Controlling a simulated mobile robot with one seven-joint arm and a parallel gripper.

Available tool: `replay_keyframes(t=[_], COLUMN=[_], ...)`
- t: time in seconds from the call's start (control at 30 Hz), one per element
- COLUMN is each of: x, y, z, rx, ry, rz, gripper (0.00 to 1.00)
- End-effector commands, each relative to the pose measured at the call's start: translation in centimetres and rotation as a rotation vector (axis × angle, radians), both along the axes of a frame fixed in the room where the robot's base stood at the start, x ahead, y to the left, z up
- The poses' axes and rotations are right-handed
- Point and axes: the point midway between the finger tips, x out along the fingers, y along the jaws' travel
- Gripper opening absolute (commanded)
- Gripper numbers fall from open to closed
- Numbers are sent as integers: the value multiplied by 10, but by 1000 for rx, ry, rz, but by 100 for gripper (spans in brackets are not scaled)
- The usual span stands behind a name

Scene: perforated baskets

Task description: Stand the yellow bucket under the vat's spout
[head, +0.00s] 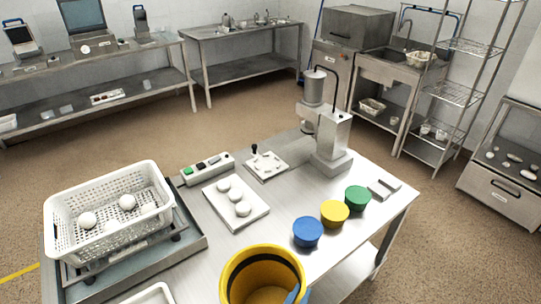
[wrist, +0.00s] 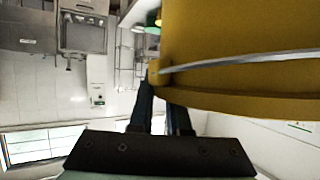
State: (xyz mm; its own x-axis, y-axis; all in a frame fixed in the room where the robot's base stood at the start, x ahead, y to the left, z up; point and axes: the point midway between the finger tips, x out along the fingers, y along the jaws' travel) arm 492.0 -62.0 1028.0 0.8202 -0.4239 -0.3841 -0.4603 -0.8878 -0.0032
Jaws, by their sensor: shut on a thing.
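The yellow bucket (head: 232,285) is at the bottom middle of the head view, close to the camera, with its open top facing up and its inside looking empty. In the wrist view the yellow bucket (wrist: 240,45) fills the upper right, with a thin metal band or wire across it. My gripper (wrist: 165,90) is shut on the bucket near its edge; the exact contact is partly hidden. A steel machine (head: 331,133) with a raised cylinder stands at the table's back right. I cannot clearly make out a spout or tell whether this is the vat.
Blue (head: 308,231), yellow (head: 334,212) and green (head: 357,197) round containers stand in a row on the table. A white board (head: 222,208) holds white balls. A perforated white basket (head: 70,235) sits at the left. Bare tabletop (head: 290,190) lies between board and machine.

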Motion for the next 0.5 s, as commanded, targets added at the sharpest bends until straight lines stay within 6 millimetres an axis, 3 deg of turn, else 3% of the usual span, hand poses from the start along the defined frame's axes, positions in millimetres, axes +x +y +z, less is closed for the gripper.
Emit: replay_keyframes(t=[0.5], x=[-36], y=[30], z=[-17], rx=[-1], ry=[-6], rz=[230], gripper=[0])
